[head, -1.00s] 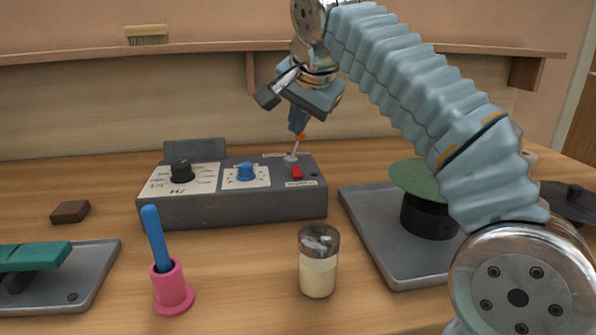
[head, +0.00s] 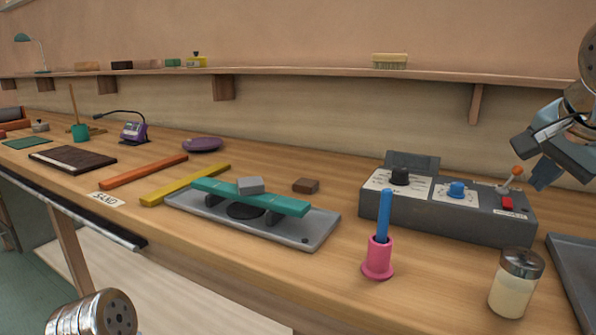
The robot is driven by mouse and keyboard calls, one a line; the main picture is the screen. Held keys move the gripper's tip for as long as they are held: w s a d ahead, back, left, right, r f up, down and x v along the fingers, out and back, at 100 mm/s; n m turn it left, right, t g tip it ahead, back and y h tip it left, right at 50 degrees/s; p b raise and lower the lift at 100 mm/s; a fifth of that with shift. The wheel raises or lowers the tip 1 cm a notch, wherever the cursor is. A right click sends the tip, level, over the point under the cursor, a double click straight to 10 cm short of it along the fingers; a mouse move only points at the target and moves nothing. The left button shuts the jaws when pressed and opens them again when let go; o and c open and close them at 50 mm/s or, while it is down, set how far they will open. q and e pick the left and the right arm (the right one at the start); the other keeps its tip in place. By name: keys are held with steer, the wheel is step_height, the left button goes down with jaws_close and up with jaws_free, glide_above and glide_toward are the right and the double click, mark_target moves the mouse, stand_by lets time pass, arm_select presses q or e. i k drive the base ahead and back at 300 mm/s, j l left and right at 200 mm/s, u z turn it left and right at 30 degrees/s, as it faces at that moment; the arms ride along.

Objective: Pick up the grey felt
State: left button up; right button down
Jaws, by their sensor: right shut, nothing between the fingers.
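The grey felt (head: 250,185) is a small grey block lying on top of a teal bar (head: 285,204), near the bar's middle. The bar is set across supports on a grey metal tray (head: 290,239). My right gripper (head: 542,184) is at the far right, shut and empty, just beside the orange-tipped lever of the grey control box. It is well to the right of the felt. My left gripper is out of view; only a metal joint of my left arm shows at the bottom left.
The control box (head: 447,219) stands right of the tray. A pink holder with a blue stick (head: 381,237) and a glass jar (head: 516,285) stand in front. A small brown block (head: 306,186) lies behind the tray. Yellow (head: 187,184) and orange (head: 145,171) bars lie to the left.

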mark_target(251, 185)
steer(key=k+j, duration=0.3)
steer(key=k, duration=0.25)
steer(key=k+j, duration=0.35)
steer(key=k, duration=0.15)
